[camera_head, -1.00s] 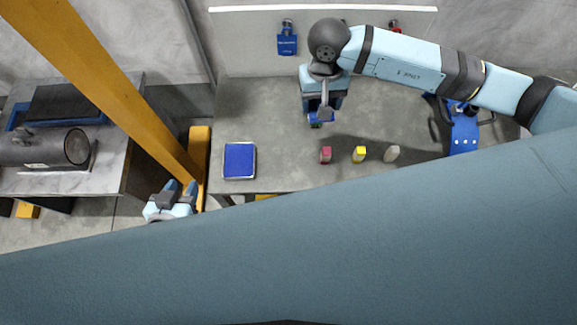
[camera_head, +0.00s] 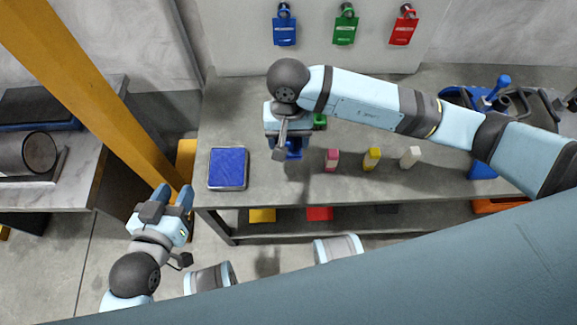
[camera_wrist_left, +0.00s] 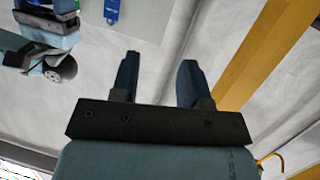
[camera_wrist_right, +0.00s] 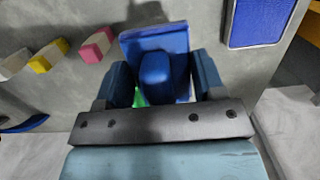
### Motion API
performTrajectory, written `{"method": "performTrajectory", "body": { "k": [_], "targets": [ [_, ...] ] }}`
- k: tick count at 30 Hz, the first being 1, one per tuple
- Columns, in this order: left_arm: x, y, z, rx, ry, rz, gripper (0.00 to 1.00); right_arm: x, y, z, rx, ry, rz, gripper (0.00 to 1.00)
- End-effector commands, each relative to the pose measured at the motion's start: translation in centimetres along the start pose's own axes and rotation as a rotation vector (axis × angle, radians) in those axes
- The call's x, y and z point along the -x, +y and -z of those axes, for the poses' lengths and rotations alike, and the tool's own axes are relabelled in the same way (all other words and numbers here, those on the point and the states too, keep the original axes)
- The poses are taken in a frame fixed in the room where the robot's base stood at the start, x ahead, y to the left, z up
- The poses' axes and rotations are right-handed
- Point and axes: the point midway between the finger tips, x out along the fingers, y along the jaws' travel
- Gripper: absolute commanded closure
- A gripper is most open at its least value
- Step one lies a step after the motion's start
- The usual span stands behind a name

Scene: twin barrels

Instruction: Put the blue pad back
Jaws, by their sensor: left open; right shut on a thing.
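My right gripper (camera_head: 283,153) is shut on a blue pad, a flat blue block with a rounded knob. In the head view the pad (camera_head: 293,148) is partly hidden by the gripper, over the grey table. In the right wrist view the pad (camera_wrist_right: 155,62) sits between the two fingers (camera_wrist_right: 160,85). A shallow metal-rimmed tray (camera_head: 212,187) with a flat blue surface lies near the table's left front corner, left of the held pad. It also shows in the right wrist view (camera_wrist_right: 229,22). My left gripper (camera_head: 174,199) is open and empty, left of the table; its fingers show apart in the left wrist view (camera_wrist_left: 158,80).
Pink (camera_head: 331,160), yellow (camera_head: 372,159) and white (camera_head: 410,157) blocks stand right of the held pad. A green thing (camera_head: 320,121) is close behind it. Blue, green and red tags hang on the back panel. A yellow post (camera_head: 100,100) stands left of the table.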

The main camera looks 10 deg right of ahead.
Motion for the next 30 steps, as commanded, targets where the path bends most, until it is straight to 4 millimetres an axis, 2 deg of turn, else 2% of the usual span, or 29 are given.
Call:
{"method": "performTrajectory", "body": {
  "k": [1,3,9,17,21,24,27,30],
  "targets": [
    [-0.2,0.2,0.2,0.001,0.026,-0.008,0.58,-1.8,0.0,0.1,-0.002,-0.005,0.0,0.56],
    [-0.3,0.5,0.9,0.004,0.06,-0.018,0.58,-3.7,0.0,0.3,-0.002,-0.005,0.0,0.56],
    [-0.5,1.3,2.7,0.016,0.142,-0.046,0.58,-7.6,0.0,0.9,-0.001,-0.002,0.0,0.56],
    [-0.3,1.5,3.4,0.024,0.181,-0.056,0.58,-9.5,0.0,1.2,-0.001,0.0,0.001,0.56],
    [-0.3,1.9,3.6,0.033,0.21,-0.068,0.58,-11.8,0.0,1.4,-0.001,-0.002,0.0,0.56],
    [-0.4,2.4,4.7,0.036,0.252,-0.086,0.58,-12.8,0.0,1.5,0.0,-0.002,0.001,0.56],
    [-0.3,2.6,5.7,0.033,0.279,-0.095,0.58,-12.9,0.0,1.6,0.0,0.001,0.001,0.56],
    [-0.3,2.6,5.8,0.031,0.283,-0.095,0.58,-12.8,0.0,1.6,0.001,0.001,0.001,0.56]
  ]
}}
